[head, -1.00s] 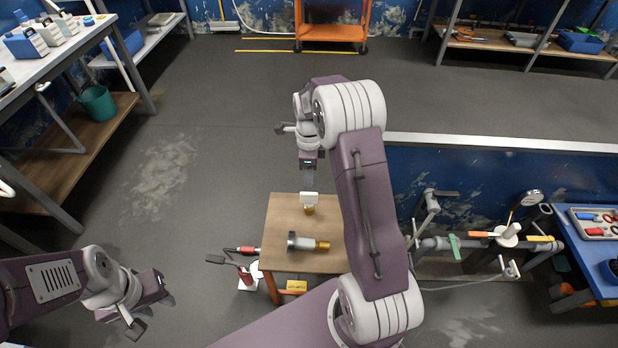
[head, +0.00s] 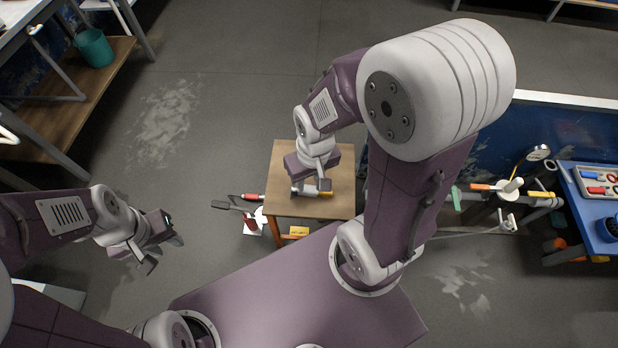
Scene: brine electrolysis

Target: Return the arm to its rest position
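My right arm (head: 425,190) reaches up from my body and folds over, so its gripper (head: 312,188) hangs above the small wooden table. The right gripper's fingers are mostly hidden from above by its own body, so whether they are open or shut cannot be told. A metal fitting with a brass end (head: 325,194) shows partly beneath it; contact cannot be judged. My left gripper (head: 166,254) is at the left over the floor, fingers spread and empty.
The small wooden table (head: 285,160) stands in front of me, with a red-handled tool (head: 252,197) at its left. Pipework with a gauge (head: 538,153) and a blue table (head: 600,230) are at the right. A shelf with a teal bin (head: 94,48) is at the left.

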